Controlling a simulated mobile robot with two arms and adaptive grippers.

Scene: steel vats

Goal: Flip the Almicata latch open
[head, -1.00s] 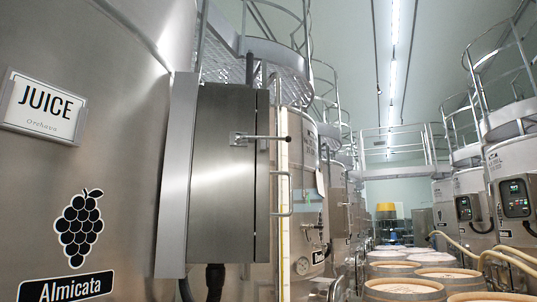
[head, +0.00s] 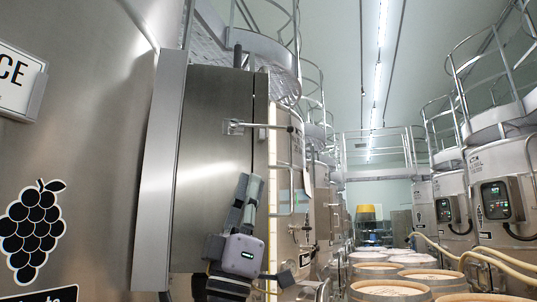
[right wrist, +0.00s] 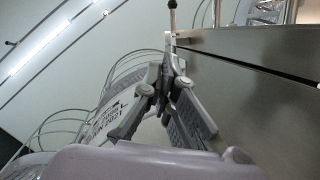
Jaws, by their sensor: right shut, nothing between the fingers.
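The latch (head: 262,126) is a metal bracket with a thin rod pointing right to a dark knob, on the upper right edge of the steel cabinet (head: 215,110) fixed to the Almicata vat (head: 90,110). My right gripper (head: 248,180) is in front of the cabinet's right edge, below the latch, fingers pointing up, shut and empty. In the right wrist view its fingers (right wrist: 170,62) meet beside the cabinet face (right wrist: 260,100). The rod with its dark knob (right wrist: 172,8) stands beyond the fingertips, apart from them in the picture. My left gripper is not in view.
A ladder-like rail (head: 290,185) runs beside the cabinet's right edge. Several barrels (head: 390,290) stand in the aisle at the lower right. More steel vats (head: 495,170) with hoses line the right side. A walkway (head: 270,55) hangs above. The space in front of the upper cabinet is free.

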